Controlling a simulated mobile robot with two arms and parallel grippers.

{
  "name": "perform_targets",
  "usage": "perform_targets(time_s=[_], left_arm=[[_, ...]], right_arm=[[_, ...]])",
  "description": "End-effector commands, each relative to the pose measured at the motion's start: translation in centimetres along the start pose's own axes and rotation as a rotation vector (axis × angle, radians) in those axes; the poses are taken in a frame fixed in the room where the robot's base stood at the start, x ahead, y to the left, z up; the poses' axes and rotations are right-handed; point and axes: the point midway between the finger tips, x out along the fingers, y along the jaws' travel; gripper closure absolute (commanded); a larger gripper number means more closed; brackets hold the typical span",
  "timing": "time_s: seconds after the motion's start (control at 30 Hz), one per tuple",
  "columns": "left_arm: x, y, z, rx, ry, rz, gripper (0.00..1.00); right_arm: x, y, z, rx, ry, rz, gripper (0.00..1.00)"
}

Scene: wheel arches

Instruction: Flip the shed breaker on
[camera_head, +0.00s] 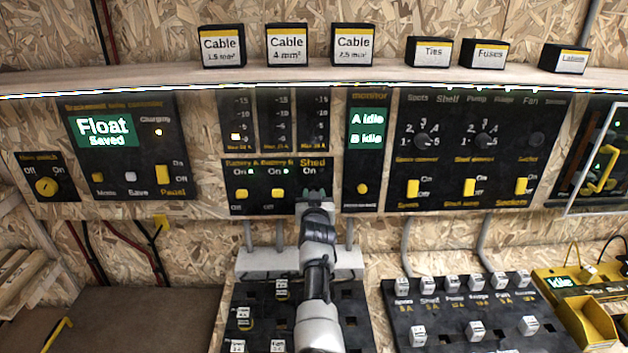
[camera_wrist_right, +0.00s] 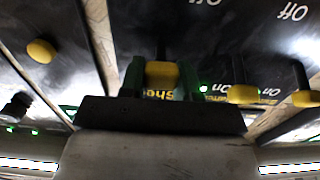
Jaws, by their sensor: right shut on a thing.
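The shed breaker is the right-hand switch of the three-breaker panel (camera_head: 262,208) in the head view, under the label "Shed". My right gripper (camera_head: 313,196) is at it and covers its lever there. In the right wrist view, which is upside down, the yellow shed breaker lever (camera_wrist_right: 162,73) sits between the two green fingers of my right gripper (camera_wrist_right: 161,82), which are shut on it. The "Shed" label is partly hidden behind the gripper. I cannot tell whether the lever is at On or Off. My left gripper is not in view.
Two battery breakers (camera_head: 241,194) (camera_head: 277,194) stand close to the left, with green lamps lit above. The monitor panel (camera_head: 363,165) with its yellow knob is close on the right. A shelf (camera_head: 150,79) with boxes runs above. A lower switch board (camera_head: 470,312) lies at the right.

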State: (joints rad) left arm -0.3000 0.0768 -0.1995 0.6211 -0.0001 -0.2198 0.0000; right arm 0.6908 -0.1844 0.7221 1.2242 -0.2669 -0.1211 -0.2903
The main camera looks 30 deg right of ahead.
Motion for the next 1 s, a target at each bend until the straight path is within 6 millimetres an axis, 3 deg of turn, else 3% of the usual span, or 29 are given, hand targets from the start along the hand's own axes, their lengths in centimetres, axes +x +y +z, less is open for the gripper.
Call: perform_targets(time_s=[0.03, 0.3, 0.6, 1.0], left_arm=[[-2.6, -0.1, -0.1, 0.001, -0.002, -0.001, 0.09], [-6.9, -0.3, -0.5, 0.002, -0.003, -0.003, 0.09], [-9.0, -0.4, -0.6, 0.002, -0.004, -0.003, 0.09], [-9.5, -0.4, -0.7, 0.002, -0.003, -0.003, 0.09]], right_arm=[[0.0, -0.1, -1.4, 0.002, -0.051, -0.001, 0.92], [0.4, -0.1, -1.8, 0.002, -0.272, -0.002, 0.92], [0.7, 0.0, -1.9, 0.002, -0.432, -0.001, 0.92], [0.8, 0.0, -1.7, 0.0, -0.493, -0.001, 0.92]])
